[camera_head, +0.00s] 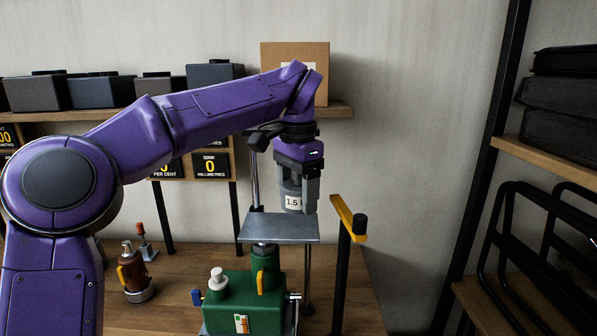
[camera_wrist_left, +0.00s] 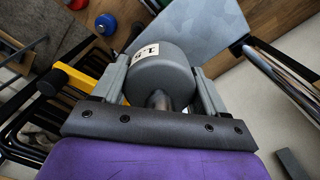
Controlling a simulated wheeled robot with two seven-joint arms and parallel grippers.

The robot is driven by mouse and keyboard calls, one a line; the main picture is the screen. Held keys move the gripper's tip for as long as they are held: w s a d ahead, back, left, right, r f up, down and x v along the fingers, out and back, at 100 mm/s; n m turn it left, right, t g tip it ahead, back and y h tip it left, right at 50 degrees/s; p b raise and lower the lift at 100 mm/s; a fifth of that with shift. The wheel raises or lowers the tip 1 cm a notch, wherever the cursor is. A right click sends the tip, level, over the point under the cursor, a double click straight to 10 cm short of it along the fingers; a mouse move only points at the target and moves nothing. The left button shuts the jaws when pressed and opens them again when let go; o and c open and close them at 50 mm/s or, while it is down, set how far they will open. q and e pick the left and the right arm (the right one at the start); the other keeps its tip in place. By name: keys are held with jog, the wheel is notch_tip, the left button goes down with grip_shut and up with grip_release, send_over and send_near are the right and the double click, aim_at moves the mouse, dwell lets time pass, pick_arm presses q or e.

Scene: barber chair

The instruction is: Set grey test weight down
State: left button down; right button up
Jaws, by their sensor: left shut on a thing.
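The grey test weight (camera_head: 291,197) is a cylinder with a white label reading "1.5". My left gripper (camera_head: 298,190) points down and is shut on it. In the left wrist view, the weight (camera_wrist_left: 160,72) sits between the two grey fingers, held by its narrow neck end. A flat grey metal plate (camera_head: 279,229) tops the green device below. The plate (camera_wrist_left: 188,28) lies beyond the weight in the left wrist view. My right gripper is not in view.
The green device (camera_head: 243,305) stands on a wooden surface. A yellow arm on a dark post (camera_head: 347,217) rises right of the plate. A brown bottle-like item (camera_head: 134,272) stands at left. Dark boxes and a cardboard box (camera_head: 318,60) sit on the shelf behind.

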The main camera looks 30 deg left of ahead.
aim_at(297, 226)
pick_arm(q)
jog(key=shift+w+a+f, duration=0.25)
jog(key=shift+w+f, duration=0.1)
jog(key=shift+f, duration=0.05)
jog(key=f, duration=0.1)
jog(key=f+p, duration=0.2)
jog(key=shift+w+a, duration=0.2)
jog(key=shift+w, duration=0.1)
jog(key=shift+f, duration=0.55)
jog(key=shift+c, duration=1.6)
grip_release()
jog(key=shift+f, duration=0.15)
jog(key=shift+s, duration=0.1)
